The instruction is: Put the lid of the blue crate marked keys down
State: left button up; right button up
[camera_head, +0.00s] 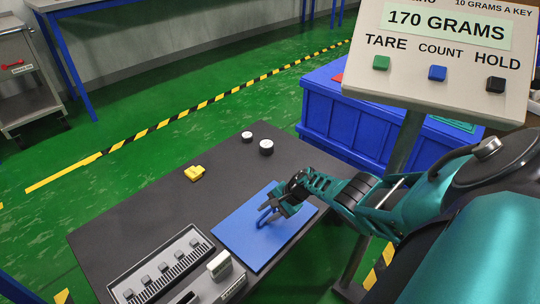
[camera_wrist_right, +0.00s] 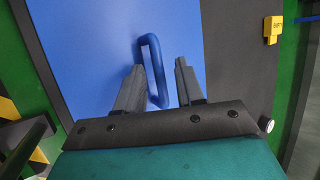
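A flat blue lid (camera_head: 252,238) with a blue loop handle (camera_wrist_right: 154,70) lies on the dark table. My right gripper (camera_head: 275,207) is over the lid at its handle. In the right wrist view the fingers (camera_wrist_right: 158,85) are apart, with the handle between them. The handle is close to the left finger, and a gap shows towards the right finger. A large blue crate (camera_head: 343,124) stands beyond the table; no keys marking on it is readable. My left gripper is not in view.
A scale display (camera_head: 446,25) reads 170 GRAMS, above TARE, COUNT and HOLD buttons. A grey tray (camera_head: 160,268) with several small blocks is at the table's front left. A yellow object (camera_head: 194,173) and two white-topped round pieces (camera_head: 266,147) stand farther back. The table's left middle is clear.

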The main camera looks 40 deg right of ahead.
jog(key=shift+s+d+r+p, duration=0.2)
jog(key=shift+s+r+p, duration=0.05)
jog(key=shift+r+p, duration=0.25)
pick_arm(q)
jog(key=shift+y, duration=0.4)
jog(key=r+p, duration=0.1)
jog(key=p, duration=0.1)
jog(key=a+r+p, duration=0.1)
jog(key=p, duration=0.1)
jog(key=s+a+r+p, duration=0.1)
jog(key=p, duration=0.1)
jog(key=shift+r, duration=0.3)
pick_arm(e)
jog(key=v, duration=1)
jog(key=shift+s+r, duration=0.25)
jog(key=shift+r, duration=0.05)
